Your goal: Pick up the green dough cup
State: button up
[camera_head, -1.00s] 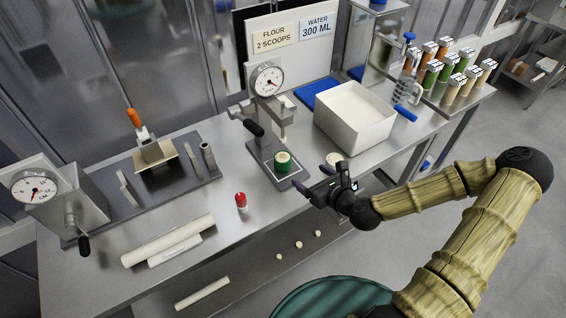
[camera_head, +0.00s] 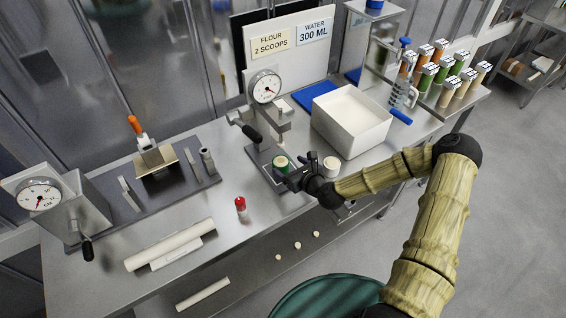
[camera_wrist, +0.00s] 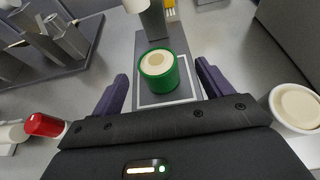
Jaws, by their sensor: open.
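The green dough cup (camera_head: 281,163), with pale dough inside, stands upright on the base plate of the dial press (camera_head: 268,105). It also shows in the wrist view (camera_wrist: 158,72), inside a white square outline. My gripper (camera_head: 287,174) is at the cup's near side in the head view and hides part of it. In the wrist view my gripper (camera_wrist: 160,90) is open, with one purple finger on each side of the cup and a gap on both sides. The fingers do not touch the cup.
A white cup (camera_head: 331,164) with pale content stands just right of my gripper. The press column (camera_wrist: 154,20) rises close behind the green cup. A white bin (camera_head: 352,118) stands to the back right.

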aim_at(282, 162)
jog(key=shift+w+a+f, duration=0.1)
jog(key=shift+a+f, duration=0.05)
jog(key=shift+a, duration=0.35)
jog(key=shift+w, duration=0.2)
jog(key=shift+p+x, duration=1.15)
jog(key=shift+x, duration=1.2)
jog(key=shift+f, duration=0.15)
jog(key=c, duration=1.2)
jog(key=shift+r, duration=0.2)
jog(key=shift+c, duration=0.2)
